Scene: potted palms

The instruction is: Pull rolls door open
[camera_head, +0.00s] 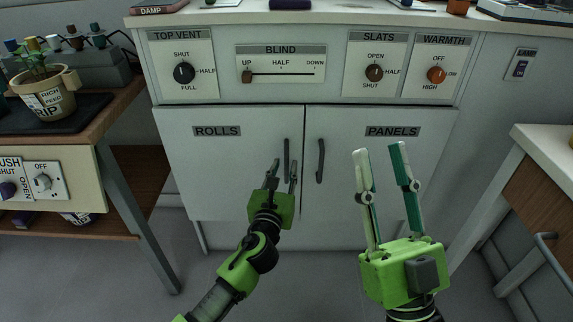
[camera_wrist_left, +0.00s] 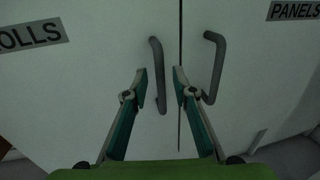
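The rolls door (camera_head: 225,170) is the left door of the white cabinet, labelled ROLLS, and looks closed. Its dark upright bar handle (camera_head: 286,150) is near the door's right edge. In the left wrist view the handle (camera_wrist_left: 157,60) appears between my left gripper's two fingertips (camera_wrist_left: 160,82), with space on both sides. My left gripper (camera_head: 284,170) is open in front of the handle's lower part; I cannot tell how far the fingers reach around it. My right gripper (camera_head: 381,153) is open and empty in front of the panels door.
The panels door (camera_head: 420,160) with its own handle (camera_head: 320,160) is close on the right. A control panel with knobs and a blind slider (camera_head: 247,77) is above. A wooden table with a potted palm (camera_head: 48,95) stands left, another unit (camera_head: 545,170) right.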

